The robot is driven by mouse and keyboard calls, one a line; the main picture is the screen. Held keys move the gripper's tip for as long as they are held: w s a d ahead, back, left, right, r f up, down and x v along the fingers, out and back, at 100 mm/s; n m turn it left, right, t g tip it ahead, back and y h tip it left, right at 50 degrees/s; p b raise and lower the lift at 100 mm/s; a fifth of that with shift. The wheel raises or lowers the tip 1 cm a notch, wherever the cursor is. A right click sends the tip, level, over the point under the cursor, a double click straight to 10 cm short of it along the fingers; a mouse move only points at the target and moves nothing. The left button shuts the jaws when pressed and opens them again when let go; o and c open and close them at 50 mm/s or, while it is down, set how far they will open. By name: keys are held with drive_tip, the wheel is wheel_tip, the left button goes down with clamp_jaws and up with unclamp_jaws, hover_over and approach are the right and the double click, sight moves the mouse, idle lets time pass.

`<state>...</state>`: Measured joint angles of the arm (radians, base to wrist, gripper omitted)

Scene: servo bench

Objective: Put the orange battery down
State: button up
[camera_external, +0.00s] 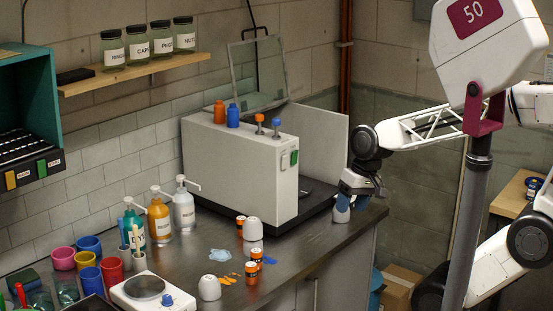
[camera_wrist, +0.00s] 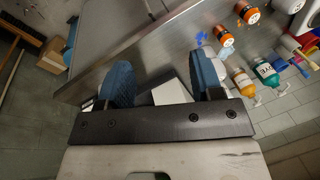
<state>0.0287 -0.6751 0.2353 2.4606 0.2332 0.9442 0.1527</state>
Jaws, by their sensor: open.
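In the wrist view, two orange-and-white ends show at the top right, one at the edge (camera_wrist: 248,12) and one lower (camera_wrist: 223,36). My gripper (camera_external: 352,205) is low over the right end of the bench, well apart from these batteries. Its blue fingers (camera_wrist: 162,80) are spread, with no battery seen between them. A pale shape shows behind the gap; I cannot tell what it is.
A big white machine (camera_external: 240,165) on a dark base stands between my gripper and the bottles (camera_external: 159,218). The bench's front edge is close to my gripper.

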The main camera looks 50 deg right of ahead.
drive_tip(key=d+r+n+h, duration=0.1)
drive_tip(key=s+d+r+n+h, duration=0.1)
drive_tip(key=n, duration=0.1)
drive_tip(key=shift+d+r, duration=0.15)
drive_tip(key=shift+d, duration=0.25)
drive_tip(key=shift+o, duration=0.4)
drive_tip(key=m+g, duration=0.2)
drive_tip(key=m, duration=1.2)
hover_over(256, 251)
drive_tip(key=f, duration=1.2)
drive_tip(key=shift+s+d+f, duration=0.1)
drive_tip(key=shift+d, duration=0.1)
drive_tip(key=shift+a+f, duration=0.15)
drive_tip(key=shift+a, duration=0.05)
